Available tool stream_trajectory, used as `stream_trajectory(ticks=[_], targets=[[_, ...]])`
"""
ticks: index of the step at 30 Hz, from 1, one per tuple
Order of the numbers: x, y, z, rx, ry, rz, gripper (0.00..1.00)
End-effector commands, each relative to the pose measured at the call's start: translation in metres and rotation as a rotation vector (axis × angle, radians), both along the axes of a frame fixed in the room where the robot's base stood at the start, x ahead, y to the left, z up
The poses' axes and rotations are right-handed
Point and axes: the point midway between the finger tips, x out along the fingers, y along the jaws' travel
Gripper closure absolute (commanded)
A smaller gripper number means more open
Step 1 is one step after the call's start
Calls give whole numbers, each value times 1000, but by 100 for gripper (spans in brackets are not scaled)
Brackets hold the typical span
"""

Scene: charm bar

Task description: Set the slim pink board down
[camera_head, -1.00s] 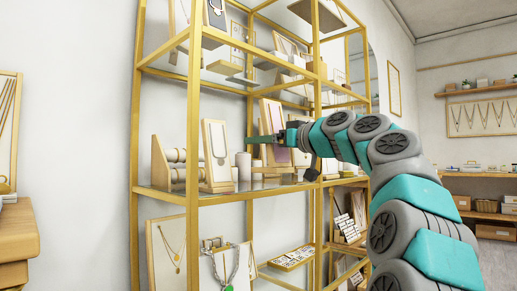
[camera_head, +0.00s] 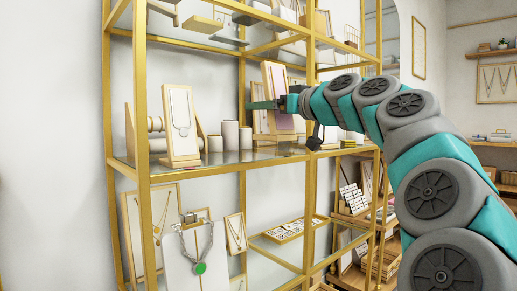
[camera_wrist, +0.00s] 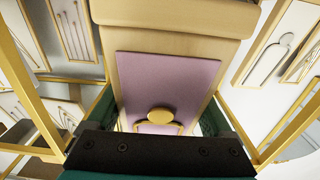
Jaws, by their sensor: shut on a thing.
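The slim pink board (camera_head: 273,77) is a pale wooden stand with a pink-mauve panel. It stands upright, leaning slightly, over the glass middle shelf (camera_head: 215,163) of a gold-framed rack. My gripper (camera_head: 276,104) is shut on it, with teal fingers at its two sides. In the wrist view the pink board (camera_wrist: 170,85) fills the middle between the fingers, with a round tan piece low on its panel. My arm hides part of the board in the head view. I cannot tell whether its foot touches the shelf.
Left of the board are cream cylinders (camera_head: 230,135) and a wooden necklace stand (camera_head: 181,125). A gold post (camera_head: 310,100) is close to my wrist on the right. An upper shelf (camera_head: 225,55) is above. More jewellery displays fill the lower level.

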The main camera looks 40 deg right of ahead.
Motion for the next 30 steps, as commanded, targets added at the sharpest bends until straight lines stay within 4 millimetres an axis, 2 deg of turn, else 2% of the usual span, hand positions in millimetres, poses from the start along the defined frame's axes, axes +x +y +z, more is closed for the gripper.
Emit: stream_trajectory(ticks=[5,15,30], targets=[[4,-12,-1,-3,1,-17,85],[45,-44,-8,-3,6,-16,85],[90,-83,-11,-3,2,-18,85]])
